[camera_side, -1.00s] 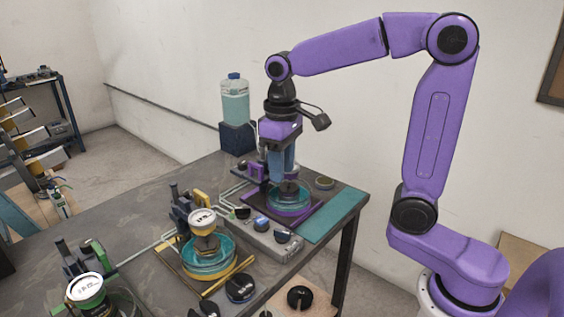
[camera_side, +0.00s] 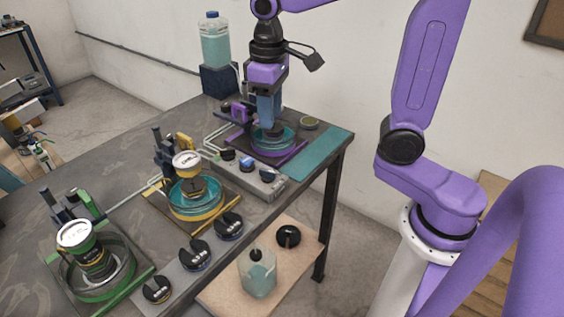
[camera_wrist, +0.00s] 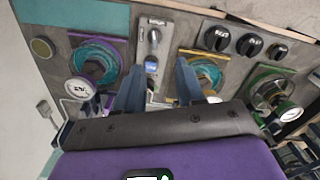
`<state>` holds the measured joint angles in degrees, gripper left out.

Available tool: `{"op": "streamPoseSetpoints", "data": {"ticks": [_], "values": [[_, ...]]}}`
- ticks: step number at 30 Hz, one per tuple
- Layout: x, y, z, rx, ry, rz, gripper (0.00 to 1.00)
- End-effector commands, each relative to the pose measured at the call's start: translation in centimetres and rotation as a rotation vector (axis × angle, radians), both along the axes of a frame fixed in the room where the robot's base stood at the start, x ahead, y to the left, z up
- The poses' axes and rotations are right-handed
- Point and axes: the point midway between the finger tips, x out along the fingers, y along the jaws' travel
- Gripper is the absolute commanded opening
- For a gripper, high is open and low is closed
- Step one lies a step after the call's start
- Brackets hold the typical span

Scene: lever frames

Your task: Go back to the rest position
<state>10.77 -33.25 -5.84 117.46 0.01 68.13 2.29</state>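My gripper (camera_side: 268,118) is above the table, in front of the purple-rimmed dish station (camera_side: 280,153) in the side view. In the wrist view, the two blue fingers of my gripper (camera_wrist: 160,75) are spread apart with nothing held between them. Beyond them lies a grey control panel (camera_wrist: 153,28) with knobs, one of them blue (camera_wrist: 152,65). The purple dish (camera_wrist: 95,60) is left of the fingers, and the yellow-based dish (camera_wrist: 205,72) is to the right. The exact height above the table is hard to tell.
A green-based station (camera_side: 100,285) with a white-faced gauge (camera_side: 75,233) stands at the table's near left. Several black knobs (camera_side: 229,226) line the front edge. A bottle (camera_side: 215,45) stands on a dark block at the back. A teal strip (camera_side: 318,155) marks the right end.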

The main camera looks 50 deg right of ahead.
Motion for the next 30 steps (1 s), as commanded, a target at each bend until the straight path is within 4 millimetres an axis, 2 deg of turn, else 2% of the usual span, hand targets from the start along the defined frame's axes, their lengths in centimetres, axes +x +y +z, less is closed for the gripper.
{"op": "streamPoseSetpoints", "data": {"ticks": [14, 24, 30], "values": [[-8.5, 0.6, -3.0, 0.006, -0.009, 0.337, 0.38], [-15.4, -0.6, -5.2, 0.012, -0.015, 0.571, 0.38], [-18.8, -1.5, -6.3, 0.016, -0.018, 0.687, 0.38]]}}
